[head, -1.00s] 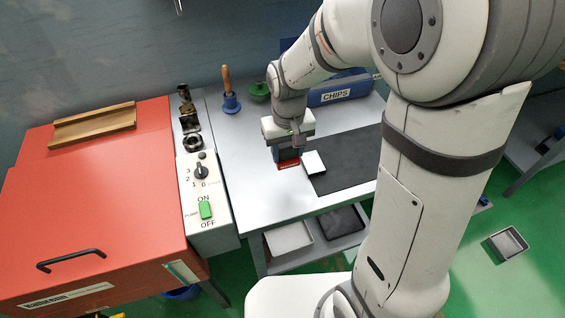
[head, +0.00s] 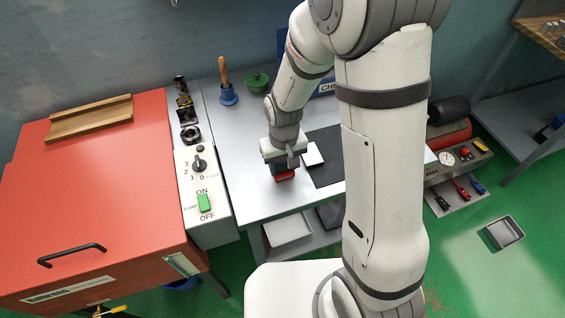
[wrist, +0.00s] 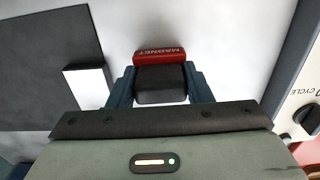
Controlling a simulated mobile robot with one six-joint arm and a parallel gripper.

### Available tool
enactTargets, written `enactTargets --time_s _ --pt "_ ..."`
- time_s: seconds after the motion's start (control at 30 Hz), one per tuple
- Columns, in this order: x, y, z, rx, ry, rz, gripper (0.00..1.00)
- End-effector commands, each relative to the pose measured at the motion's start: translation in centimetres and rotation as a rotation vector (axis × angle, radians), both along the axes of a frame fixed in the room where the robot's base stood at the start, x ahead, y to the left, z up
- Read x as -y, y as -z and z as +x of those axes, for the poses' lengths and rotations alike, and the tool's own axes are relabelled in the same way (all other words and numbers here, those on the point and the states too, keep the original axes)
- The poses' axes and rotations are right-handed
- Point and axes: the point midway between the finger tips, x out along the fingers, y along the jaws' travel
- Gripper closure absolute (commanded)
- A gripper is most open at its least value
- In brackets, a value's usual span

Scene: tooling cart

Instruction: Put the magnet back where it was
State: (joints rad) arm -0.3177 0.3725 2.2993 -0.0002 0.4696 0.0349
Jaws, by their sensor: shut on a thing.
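The magnet shows as a red bar lettered MAGNET in the wrist view (wrist: 160,56), with a dark grey block against it between my fingers. My gripper (wrist: 161,85) is shut on it, one blue-grey finger on each side. In the head view, the red magnet (head: 285,176) shows just below my gripper (head: 281,168), over the bare grey tabletop left of the dark mat. I cannot tell whether the magnet touches the table.
A white block (head: 313,154) sits at the left edge of the dark mat (head: 327,172). A control panel (head: 202,190) and red cabinet (head: 95,200) stand left. Bare tabletop lies left of my gripper.

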Motion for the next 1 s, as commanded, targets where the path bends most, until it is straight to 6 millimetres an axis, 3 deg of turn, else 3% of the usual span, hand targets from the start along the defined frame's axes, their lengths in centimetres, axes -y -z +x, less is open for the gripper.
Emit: enactTargets --time_s 0.2,0.23,0.5,0.77,1.0 --pt "0.0 0.4 0.0 0.0 0.001 0.0 0.91" --pt "0.0 0.4 0.0 0.0 0.001 0.0 0.54" --pt "0.1 0.3 0.0 -0.001 0.001 0.0 0.33" --pt "0.1 0.1 0.0 0.0 0.002 0.0 0.33" --pt "0.1 -2.7 0.1 0.005 0.002 0.001 0.33"
